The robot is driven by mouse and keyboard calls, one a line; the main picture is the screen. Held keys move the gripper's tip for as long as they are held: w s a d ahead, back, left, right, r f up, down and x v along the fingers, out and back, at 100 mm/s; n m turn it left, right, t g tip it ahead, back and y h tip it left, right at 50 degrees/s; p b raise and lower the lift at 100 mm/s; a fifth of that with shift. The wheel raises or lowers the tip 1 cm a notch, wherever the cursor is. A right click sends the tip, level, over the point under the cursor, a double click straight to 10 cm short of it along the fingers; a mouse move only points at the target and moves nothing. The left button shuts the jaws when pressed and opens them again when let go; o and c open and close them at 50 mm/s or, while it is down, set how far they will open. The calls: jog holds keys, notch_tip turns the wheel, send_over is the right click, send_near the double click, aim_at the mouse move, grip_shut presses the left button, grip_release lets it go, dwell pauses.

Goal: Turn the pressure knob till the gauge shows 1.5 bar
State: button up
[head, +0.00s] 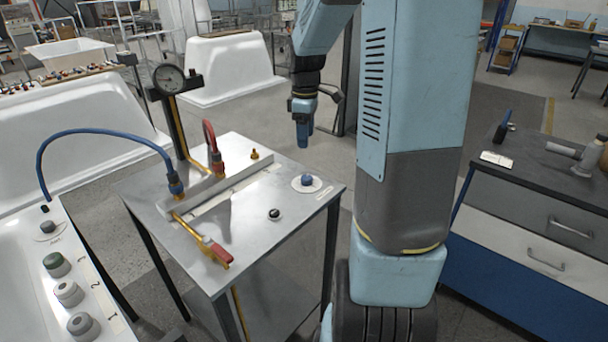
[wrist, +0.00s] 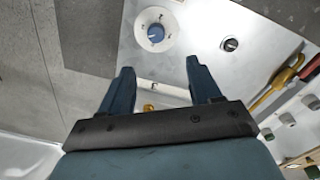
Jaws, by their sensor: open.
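The pressure knob is likely the blue knob (head: 307,180) on a round white dial plate near the right corner of the metal table. It also shows in the wrist view (wrist: 156,33), ahead of the fingertips. The gauge (head: 169,78) is a round dial on a black and yellow post at the back of the table. Its needle and numbers are too small to read. My gripper (head: 302,130) hangs above the table's back right edge, apart from the knob. In the wrist view its two blue fingers (wrist: 158,78) are spread with nothing between them.
A small black knob (head: 274,214) sits left of the blue knob. A manifold bar (head: 208,195) carries a blue hose (head: 105,132), a red hose (head: 211,140) and a yellow valve with a red handle (head: 217,250). White tub shells (head: 230,68) stand behind. A drawer bench (head: 545,190) is right.

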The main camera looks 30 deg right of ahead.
aim_at(307, 177)
jog(key=f, duration=1.5)
jog(key=shift+w+d, duration=0.4)
jog(key=shift+c, duration=0.3)
jog(key=c, duration=1)
